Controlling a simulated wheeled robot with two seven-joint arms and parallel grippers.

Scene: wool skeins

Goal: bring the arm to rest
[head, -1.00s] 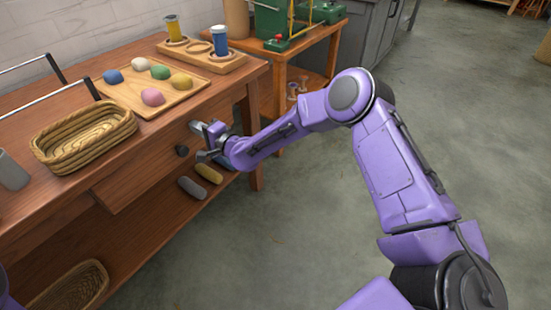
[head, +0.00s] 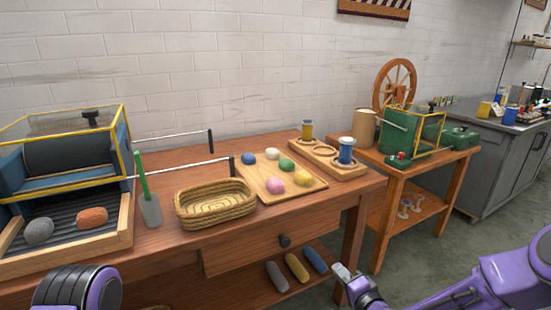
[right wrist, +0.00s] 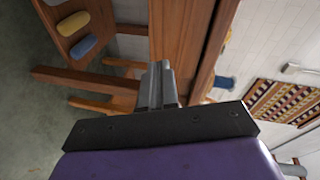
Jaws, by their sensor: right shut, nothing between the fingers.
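My right gripper (head: 341,271) is shut and empty, low in front of the wooden bench's right end in the head view. Its closed fingers also show in the right wrist view (right wrist: 157,85), with nothing between them. My right arm (head: 510,277) comes in from the lower right corner. The gripper is apart from the wool on the lower shelf and to its right: a grey skein (head: 277,276), a yellow skein (head: 297,267) and a blue skein (head: 316,260). Part of my left arm (head: 80,290) shows at lower left; its gripper is out of view.
A drawer knob (head: 284,241) sticks out. A side table (head: 400,168) stands to the right. Open floor lies before the grey cabinet.

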